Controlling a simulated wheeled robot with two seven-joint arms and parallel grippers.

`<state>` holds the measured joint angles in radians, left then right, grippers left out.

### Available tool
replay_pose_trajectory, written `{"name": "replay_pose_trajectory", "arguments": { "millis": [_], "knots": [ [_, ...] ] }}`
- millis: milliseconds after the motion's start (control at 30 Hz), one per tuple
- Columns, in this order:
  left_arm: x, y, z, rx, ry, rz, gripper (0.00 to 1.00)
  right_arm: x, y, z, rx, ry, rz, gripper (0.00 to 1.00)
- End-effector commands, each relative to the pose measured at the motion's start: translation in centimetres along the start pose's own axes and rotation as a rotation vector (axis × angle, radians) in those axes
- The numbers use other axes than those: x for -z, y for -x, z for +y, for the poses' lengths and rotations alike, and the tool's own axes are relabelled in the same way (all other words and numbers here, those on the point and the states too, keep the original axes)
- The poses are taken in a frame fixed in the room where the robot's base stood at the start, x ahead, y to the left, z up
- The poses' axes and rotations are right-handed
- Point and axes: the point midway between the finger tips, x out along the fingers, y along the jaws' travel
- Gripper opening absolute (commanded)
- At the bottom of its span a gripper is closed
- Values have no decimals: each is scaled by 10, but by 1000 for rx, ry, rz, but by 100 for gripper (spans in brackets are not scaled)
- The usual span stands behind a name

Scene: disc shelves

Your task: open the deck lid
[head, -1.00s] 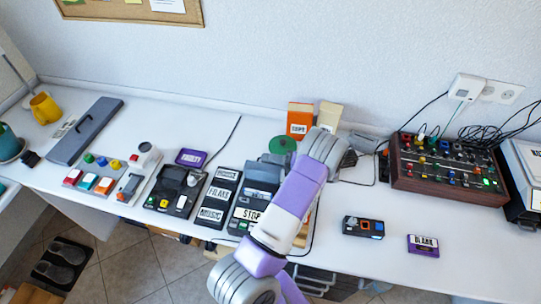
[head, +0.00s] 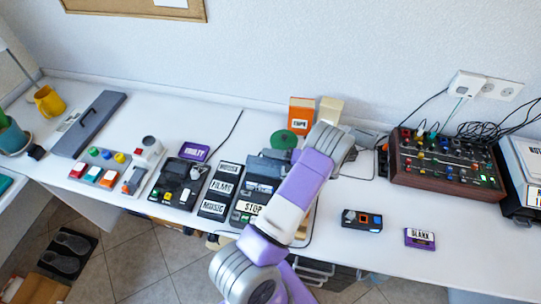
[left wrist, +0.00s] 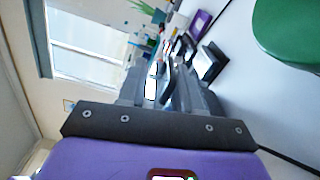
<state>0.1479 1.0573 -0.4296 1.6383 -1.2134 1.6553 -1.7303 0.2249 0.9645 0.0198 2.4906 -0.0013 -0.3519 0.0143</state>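The deck (head: 245,217) is a dark grey machine with a white STOP label, on the white desk left of my arm in the head view. Its upper part (head: 265,170) is grey and partly behind my arm, so I cannot tell how the lid stands. My left arm crosses the deck's right side. The left gripper's fingertips are hidden behind the arm in the head view. In the left wrist view, the dark screwed plate and grey parts of the left gripper (left wrist: 166,95) show, but their gap is unclear. My right gripper is not in view.
A green disc (head: 283,139) and orange box (head: 300,115) stand behind the deck. A labelled rack (head: 219,190) and a dark player (head: 180,184) lie to its left. A wooden mixer (head: 445,165) stands far right. The desk's right front is mostly clear around a cassette (head: 420,238).

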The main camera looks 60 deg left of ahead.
Motion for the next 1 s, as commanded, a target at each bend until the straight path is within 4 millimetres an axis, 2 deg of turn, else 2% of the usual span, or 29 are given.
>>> {"name": "replay_pose_trajectory", "arguments": {
  "millis": [167, 400, 533, 667, 1000],
  "knots": [
    [-1, 12, 0, 0, 1, -3, 34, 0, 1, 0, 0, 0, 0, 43],
    [0, 53, 0, 2, 1, -3, 34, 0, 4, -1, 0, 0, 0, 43],
    [0, 68, 0, 1, 1, -2, 34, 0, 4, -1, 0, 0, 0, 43],
    [0, 76, 0, 1, 0, 0, 34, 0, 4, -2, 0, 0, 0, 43],
    [1, 78, 0, 13, 3, -2, 34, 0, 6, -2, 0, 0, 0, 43]
  ]
}}
